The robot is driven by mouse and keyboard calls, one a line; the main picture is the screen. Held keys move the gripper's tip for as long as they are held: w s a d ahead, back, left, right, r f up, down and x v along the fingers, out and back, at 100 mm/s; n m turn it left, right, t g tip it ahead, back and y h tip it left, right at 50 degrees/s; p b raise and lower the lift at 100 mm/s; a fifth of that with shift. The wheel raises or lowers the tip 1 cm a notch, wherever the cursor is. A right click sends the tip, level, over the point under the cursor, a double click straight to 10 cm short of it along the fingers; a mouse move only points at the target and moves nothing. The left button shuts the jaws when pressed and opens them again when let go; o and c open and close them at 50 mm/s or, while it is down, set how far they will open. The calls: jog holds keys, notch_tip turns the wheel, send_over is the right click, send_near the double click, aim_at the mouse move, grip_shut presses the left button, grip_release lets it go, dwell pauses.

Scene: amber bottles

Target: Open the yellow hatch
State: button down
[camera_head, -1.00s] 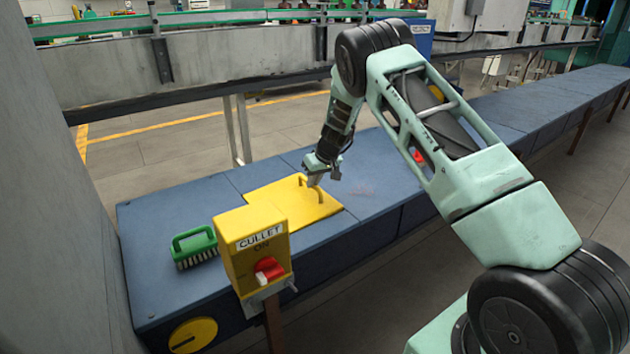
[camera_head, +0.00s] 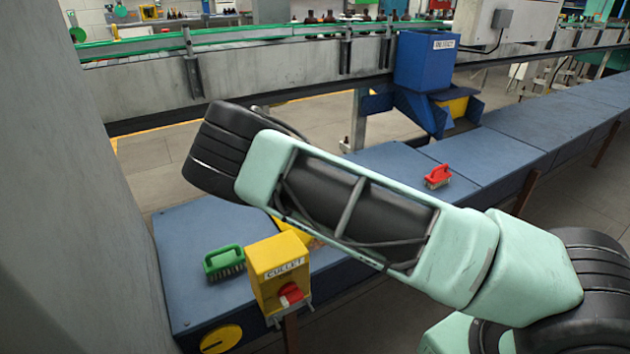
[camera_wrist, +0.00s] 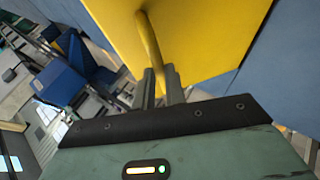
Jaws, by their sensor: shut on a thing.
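The yellow hatch (camera_wrist: 205,40) fills the upper middle of the wrist view, with its bar handle (camera_wrist: 148,42) running down to my fingers. My gripper (camera_wrist: 161,84) is shut on the lower part of this handle. In the head view my arm covers the gripper, the handle and most of the hatch; only a small yellow strip (camera_head: 298,230) shows beneath the arm. I cannot tell how far the hatch is tilted.
A yellow CULLET switch box (camera_head: 279,262) with a red knob stands at the bench's near edge. A green brush (camera_head: 223,260) lies left of it, a red brush (camera_head: 438,175) farther right. A blue bin (camera_head: 425,62) stands behind the blue bench (camera_head: 195,225).

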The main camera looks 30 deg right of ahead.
jog(key=a+f+n+t+h+b, duration=0.2)
jog(key=a+h+b, duration=0.7)
jog(key=a+b, duration=0.5)
jog(key=shift+s+a+n+t+h+b, duration=0.35)
jog(key=shift+a+n, duration=0.25)
jog(key=shift+a, duration=1.75)
jog(key=c, duration=1.5)
grip_release()
jog(key=shift+o, duration=0.2)
jog(key=shift+r, duration=0.1)
